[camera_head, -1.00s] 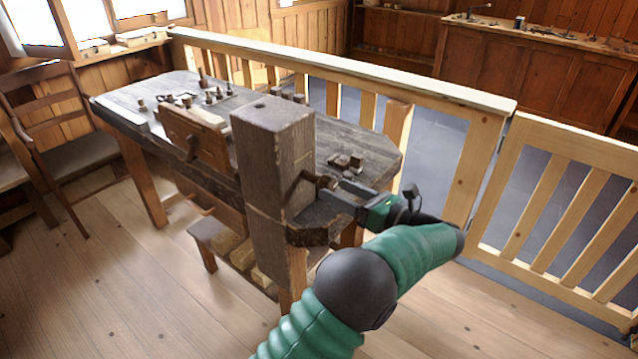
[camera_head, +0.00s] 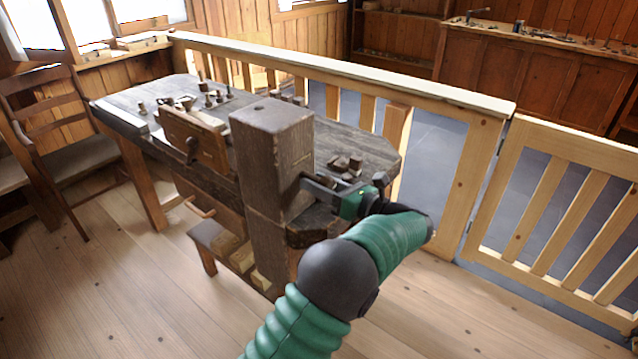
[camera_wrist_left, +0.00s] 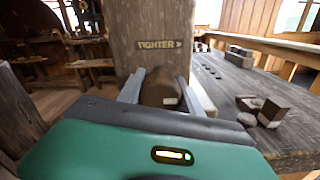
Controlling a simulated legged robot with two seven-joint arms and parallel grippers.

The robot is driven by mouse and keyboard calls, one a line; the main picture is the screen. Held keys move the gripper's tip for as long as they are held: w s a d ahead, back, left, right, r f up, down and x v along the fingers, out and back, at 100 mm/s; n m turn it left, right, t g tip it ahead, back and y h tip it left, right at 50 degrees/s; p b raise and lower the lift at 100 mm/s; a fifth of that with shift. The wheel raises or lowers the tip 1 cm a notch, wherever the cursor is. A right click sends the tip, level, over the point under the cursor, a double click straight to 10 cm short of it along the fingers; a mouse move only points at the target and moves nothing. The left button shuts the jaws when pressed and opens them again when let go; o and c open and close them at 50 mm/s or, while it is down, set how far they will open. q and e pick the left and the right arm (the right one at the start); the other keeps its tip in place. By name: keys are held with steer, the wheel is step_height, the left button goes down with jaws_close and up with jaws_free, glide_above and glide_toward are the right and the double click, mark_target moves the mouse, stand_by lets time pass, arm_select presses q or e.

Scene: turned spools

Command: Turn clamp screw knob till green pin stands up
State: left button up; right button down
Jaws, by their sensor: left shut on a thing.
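A tall dark wooden post (camera_head: 262,150) stands at the near end of the workbench (camera_head: 352,138). In the left wrist view, the words "TIGHTER >" (camera_wrist_left: 160,45) are on the post's face. The brown, rounded screw knob (camera_wrist_left: 161,88) sits against that face, below the words. My left gripper (camera_head: 312,186) reaches the post's right side and is shut on the knob, with one finger on each side of it in the left wrist view (camera_wrist_left: 165,92). In the head view the gripper mostly hides the knob. I cannot make out a green pin with certainty. My right gripper is not in view.
Small wooden pieces (camera_head: 346,164) lie on the bench just beyond my gripper. Several turned spools stand farther back on it. A wooden railing (camera_head: 440,92) runs behind the bench, with a gate (camera_head: 565,205) at right. The floor at front left is clear.

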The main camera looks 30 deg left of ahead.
arm_select(q)
steer(key=shift+c, duration=1.3)
